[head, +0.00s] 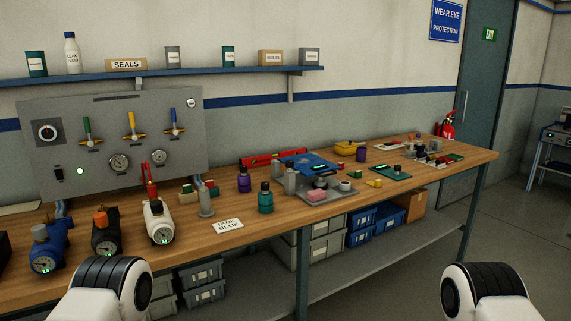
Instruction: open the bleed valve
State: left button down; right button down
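A grey panel (100,175) stands at the back left of the bench. It carries a green-handled valve (87,128), a yellow-handled valve (131,124) and a blue-handled valve (174,121), all with handles upright. Below them are two round gauges (120,163). No readable label tells which part is the bleed valve. In front of the panel stand a blue unit (48,250), a black unit with an orange cap (104,235) and a white unit with a red handle (158,222), each with a gauge. Neither gripper is in view; only parts of my arms show at the bottom.
A white "TANK BLUE" card (228,226) lies on the wooden bench (270,237). A purple bottle (244,180), a teal bottle (265,198), a grey tray (312,203) and small parts crowd the bench to the right. A shelf (200,74) hangs above; bins sit below.

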aim_at(133, 125)
jog(key=i+u, duration=1.05)
jog(key=i+j, duration=0.1)
jog(key=j, duration=0.4)
jog(key=i+j, duration=0.1)
jog(key=j, duration=0.4)
jog(key=i+j, duration=0.1)
jog(key=j, duration=0.4)
